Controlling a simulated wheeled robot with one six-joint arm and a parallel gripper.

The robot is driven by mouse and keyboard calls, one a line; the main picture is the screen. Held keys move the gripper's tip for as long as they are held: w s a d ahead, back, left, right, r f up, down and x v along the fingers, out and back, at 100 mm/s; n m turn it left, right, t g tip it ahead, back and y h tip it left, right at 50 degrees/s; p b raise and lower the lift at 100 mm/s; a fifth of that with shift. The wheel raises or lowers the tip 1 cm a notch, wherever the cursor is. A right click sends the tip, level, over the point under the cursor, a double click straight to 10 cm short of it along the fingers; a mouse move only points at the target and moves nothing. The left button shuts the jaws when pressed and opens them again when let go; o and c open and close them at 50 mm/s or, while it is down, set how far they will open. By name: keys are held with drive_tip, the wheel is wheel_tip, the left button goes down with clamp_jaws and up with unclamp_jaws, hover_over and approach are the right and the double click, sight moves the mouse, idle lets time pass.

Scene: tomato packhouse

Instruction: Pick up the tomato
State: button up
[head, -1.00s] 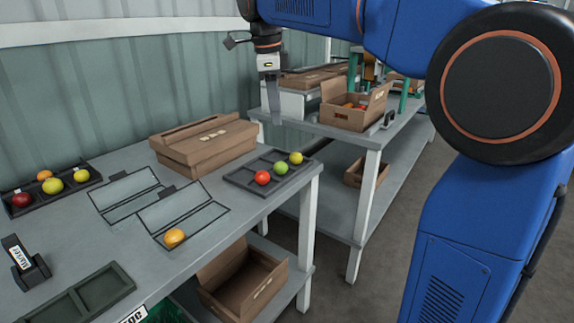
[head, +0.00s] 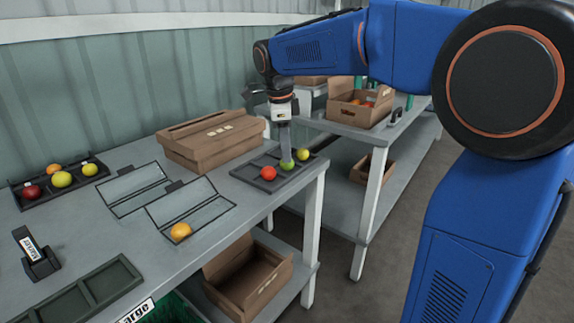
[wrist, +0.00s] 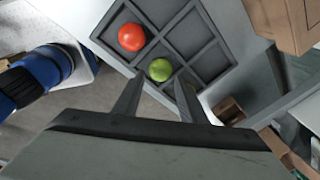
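Red (head: 268,173), green (head: 287,165) and yellow (head: 303,155) tomatoes sit in a dark compartment tray (head: 247,171) at the table's right end. The task does not say which tomato is meant. My gripper (head: 285,152) points down just above the green one in the head view. In the wrist view, my open gripper (wrist: 159,84) has its two fingers apart, with the green tomato (wrist: 160,70) between and beyond the tips. The red tomato (wrist: 131,38) is up and left of it. Nothing is held. I cannot tell if the fingers touch the green tomato.
A closed cardboard box (head: 208,142) stands behind the tray. An orange tomato (head: 181,231) lies in a marked outline on the table. Another tray (head: 27,203) with several fruits is at far left, and an empty tray (head: 73,306) in front. A second table holds an open box (head: 358,117).

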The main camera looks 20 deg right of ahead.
drive_tip(key=f, duration=0.4)
drive_tip(key=shift+w, duration=0.25)
drive_tip(key=c, duration=0.4)
